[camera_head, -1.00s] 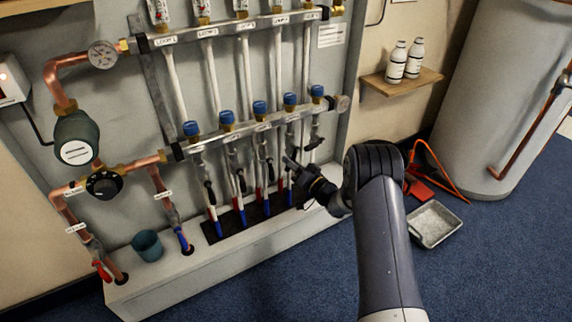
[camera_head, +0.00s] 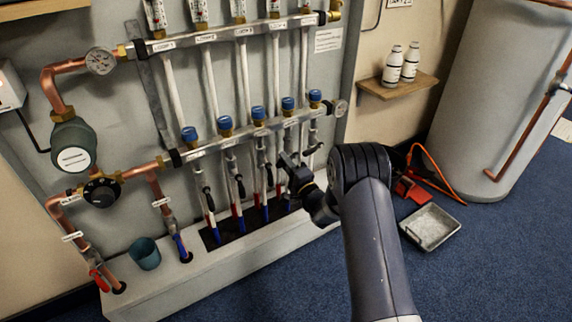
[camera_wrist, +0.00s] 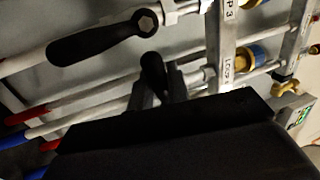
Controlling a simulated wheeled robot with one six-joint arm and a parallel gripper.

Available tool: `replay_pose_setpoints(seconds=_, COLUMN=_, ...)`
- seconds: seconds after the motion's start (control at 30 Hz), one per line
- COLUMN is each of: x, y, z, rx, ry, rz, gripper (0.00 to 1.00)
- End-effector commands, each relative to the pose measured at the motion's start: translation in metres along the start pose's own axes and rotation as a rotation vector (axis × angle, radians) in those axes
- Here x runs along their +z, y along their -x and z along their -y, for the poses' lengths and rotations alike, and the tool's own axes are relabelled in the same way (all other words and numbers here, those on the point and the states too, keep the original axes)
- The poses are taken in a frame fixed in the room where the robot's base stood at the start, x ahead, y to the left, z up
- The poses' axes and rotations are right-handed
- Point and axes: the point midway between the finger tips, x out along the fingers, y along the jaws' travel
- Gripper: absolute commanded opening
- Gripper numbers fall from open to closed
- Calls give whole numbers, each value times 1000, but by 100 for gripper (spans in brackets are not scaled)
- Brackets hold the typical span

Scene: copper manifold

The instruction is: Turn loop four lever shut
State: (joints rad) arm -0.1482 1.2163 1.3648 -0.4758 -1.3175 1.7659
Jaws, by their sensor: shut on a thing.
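My gripper (camera_head: 287,160) reaches in from the right to the fourth lower valve of the copper manifold. In the wrist view its fingers (camera_wrist: 158,92) are shut on the black loop four lever (camera_wrist: 153,72), whose end shows between and above them. The loop four label (camera_wrist: 227,72) is on the bar beside it.
The lower bar (camera_head: 208,146) carries several blue-capped valves close together. Pipes run down into a dark slot in the white plinth (camera_head: 200,268). A teal cup (camera_head: 145,253) stands on the plinth at left. A grey tray (camera_head: 432,227) lies on the blue floor at right.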

Motion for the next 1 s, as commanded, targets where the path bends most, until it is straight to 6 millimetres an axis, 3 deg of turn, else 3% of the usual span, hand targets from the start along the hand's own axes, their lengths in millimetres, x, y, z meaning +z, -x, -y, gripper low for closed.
replay_pose_setpoints(seconds=0.33, x=-1, y=-1, z=5, rx=-1, ry=-107, rz=-28, gripper=0)
replay_pose_setpoints(seconds=0.8, x=-1, y=-2, z=7, rx=-6, ry=-118, rz=-31, gripper=0)
replay_pose_setpoints(seconds=0.83, x=-1, y=-2, z=7, rx=-6, ry=-118, rz=-31, gripper=19)
replay_pose_setpoints(seconds=1.0, x=-1, y=-2, z=7, rx=-5, ry=-117, rz=-31, gripper=33)
